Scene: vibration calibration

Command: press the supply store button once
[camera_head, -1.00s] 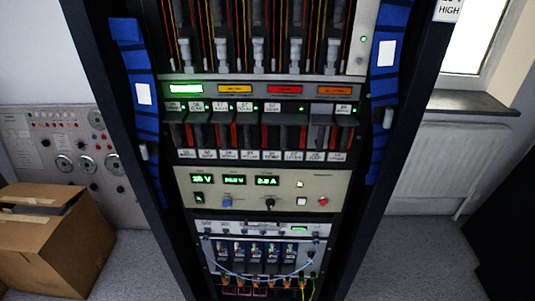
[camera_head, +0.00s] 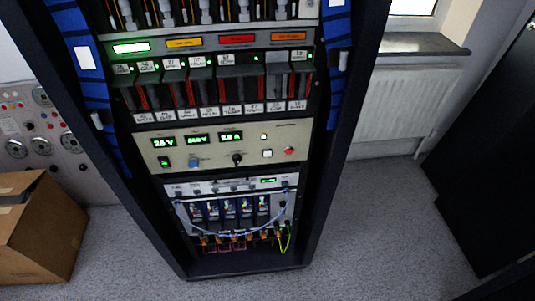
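The supply (camera_head: 222,146) is a cream panel in the middle of a tall dark rack. It has three lit green displays, a green-lit switch (camera_head: 164,162) at its lower left, a blue knob (camera_head: 194,163) and a black knob (camera_head: 237,159). Toward its right end are a pale square button (camera_head: 267,153) and a red round button (camera_head: 289,151), with a small yellowish light above the pale one. Labels beside the buttons are too small to read, so I cannot tell which is marked store. Neither of my grippers is in view.
The rack frame (camera_head: 332,150) stands on grey carpet (camera_head: 360,240), with blue straps on both uprights. A cardboard box (camera_head: 45,235) and a grey instrument panel (camera_head: 40,135) are at left. A radiator (camera_head: 398,110) and a dark cabinet (camera_head: 490,150) are at right. Floor right of the rack is clear.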

